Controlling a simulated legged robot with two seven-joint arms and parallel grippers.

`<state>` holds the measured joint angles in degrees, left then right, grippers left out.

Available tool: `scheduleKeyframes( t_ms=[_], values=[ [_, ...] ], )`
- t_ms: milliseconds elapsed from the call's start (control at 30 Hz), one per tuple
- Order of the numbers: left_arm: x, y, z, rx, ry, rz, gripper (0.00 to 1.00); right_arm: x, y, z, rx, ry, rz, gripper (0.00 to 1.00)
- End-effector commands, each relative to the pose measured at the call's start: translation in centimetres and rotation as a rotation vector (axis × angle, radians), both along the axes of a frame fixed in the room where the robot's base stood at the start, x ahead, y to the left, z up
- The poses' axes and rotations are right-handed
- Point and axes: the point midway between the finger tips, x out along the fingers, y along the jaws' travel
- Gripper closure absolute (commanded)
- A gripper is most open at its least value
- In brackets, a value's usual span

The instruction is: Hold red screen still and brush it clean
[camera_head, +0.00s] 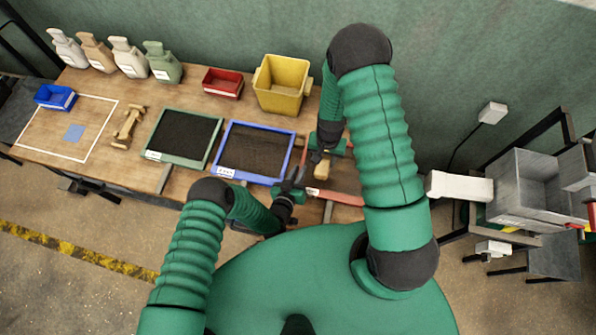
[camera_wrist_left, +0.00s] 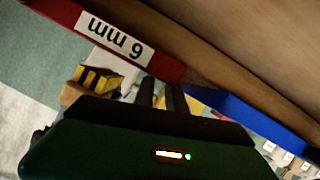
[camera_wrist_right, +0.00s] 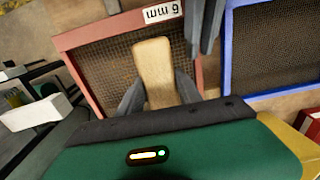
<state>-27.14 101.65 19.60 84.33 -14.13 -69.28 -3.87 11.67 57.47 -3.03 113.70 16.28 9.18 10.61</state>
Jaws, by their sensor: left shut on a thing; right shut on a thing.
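The red screen (camera_head: 345,197) lies on the bench at its right end, with a mesh and a white "6 mm" label. In the head view my right arm hides much of it. Its red frame also shows in the left wrist view (camera_wrist_left: 60,12) and the right wrist view (camera_wrist_right: 85,37). My left gripper (camera_wrist_left: 165,95) is shut on the red screen's frame, near the label. My right gripper (camera_wrist_right: 158,95) is shut on a brush with a pale wooden body (camera_wrist_right: 153,62), over the mesh. The brush (camera_head: 322,171) also shows in the head view. Its bristles are hidden.
A blue-framed screen (camera_head: 289,152) and a green-framed screen (camera_head: 217,142) lie to the left. A yellow bin (camera_head: 281,86) and a red bin (camera_head: 222,84) stand behind. A grey machine with a white chute (camera_head: 460,187) stands at the right.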

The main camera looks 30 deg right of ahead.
Motion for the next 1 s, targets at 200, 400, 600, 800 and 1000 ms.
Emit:
scheduleKeyframes(
  t_ms=[200, 400, 600, 800, 1000],
  values=[
    [-0.9, 0.2, -1.0, 0.016, 0.024, -0.011, 1.0, 0.5, 1.7, -0.5, 0.0, 0.0, 0.001, 1.0],
    [-0.9, 0.2, -1.0, 0.016, 0.024, -0.011, 1.0, 0.9, 3.2, -0.8, 0.0, 0.0, 0.002, 1.0],
    [-0.9, 0.2, -1.0, 0.016, 0.024, -0.011, 1.0, 1.2, 4.0, -1.0, 0.0, 0.0, -0.001, 1.0],
    [-0.9, 0.2, -1.0, 0.016, 0.024, -0.01, 1.0, 1.2, 4.1, -1.0, 0.001, -0.001, -0.001, 1.0],
    [-0.9, 0.2, -1.0, 0.016, 0.024, -0.011, 1.0, 1.2, 4.1, -1.3, 0.001, 0.0, -0.001, 1.0]
  ],
)
